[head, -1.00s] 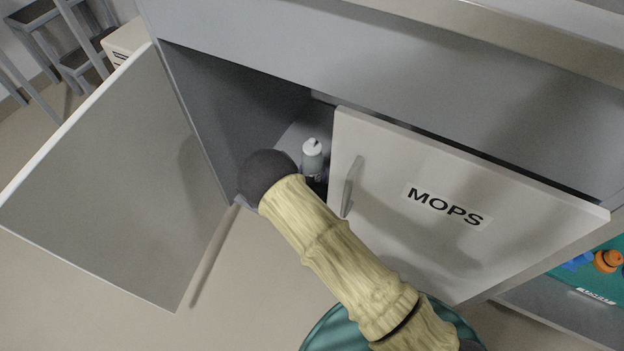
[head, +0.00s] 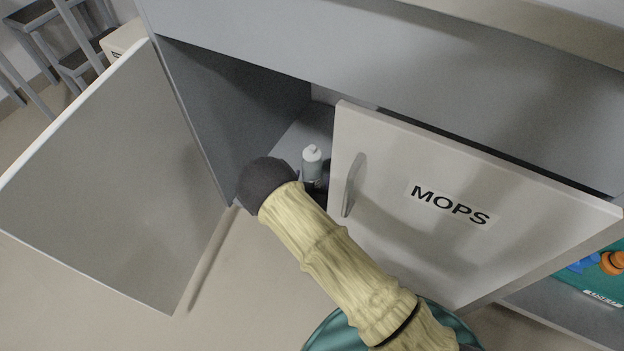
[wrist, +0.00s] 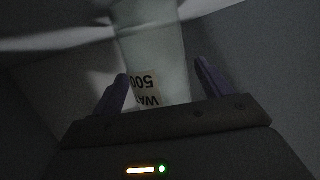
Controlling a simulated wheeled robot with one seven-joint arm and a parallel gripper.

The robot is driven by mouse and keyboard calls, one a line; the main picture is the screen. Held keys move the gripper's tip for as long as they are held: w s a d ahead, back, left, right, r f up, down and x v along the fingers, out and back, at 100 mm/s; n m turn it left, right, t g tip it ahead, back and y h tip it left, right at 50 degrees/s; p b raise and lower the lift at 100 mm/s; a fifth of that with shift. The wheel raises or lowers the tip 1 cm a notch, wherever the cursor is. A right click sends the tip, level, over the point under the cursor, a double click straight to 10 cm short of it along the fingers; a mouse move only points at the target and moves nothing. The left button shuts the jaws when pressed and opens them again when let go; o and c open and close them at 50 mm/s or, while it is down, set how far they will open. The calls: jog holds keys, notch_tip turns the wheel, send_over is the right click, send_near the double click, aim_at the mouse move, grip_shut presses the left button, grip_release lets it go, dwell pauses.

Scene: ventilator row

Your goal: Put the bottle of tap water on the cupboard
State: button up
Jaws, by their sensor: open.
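A bottle (head: 312,166) with a white cap stands upright inside the open cupboard (head: 240,110), just past my dark wrist in the head view. In the wrist view the pale bottle (wrist: 152,55) has a label, upside down in the picture, with "WAT" and "500" partly legible. My gripper (wrist: 163,80) is open, its two purple fingers on either side of the lower part of the bottle. I cannot tell whether either finger touches it. In the head view my wrist and the cupboard's right door hide the fingers and the bottle's lower part.
The left door (head: 105,185) stands wide open. The right door (head: 460,205), labelled MOPS, stands partly ajar beside my arm. A shelf at the lower right holds a teal box (head: 600,285) with orange and blue items. A stool (head: 70,50) stands at the far left.

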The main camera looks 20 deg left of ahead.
jog(key=shift+r, duration=0.25)
jog(key=shift+s+r+p, duration=0.1)
jog(key=shift+s+p, duration=0.2)
jog(key=shift+p, duration=0.05)
jog(key=p+v, duration=0.5)
jog(key=v, duration=0.6)
jog(key=shift+s, duration=0.2)
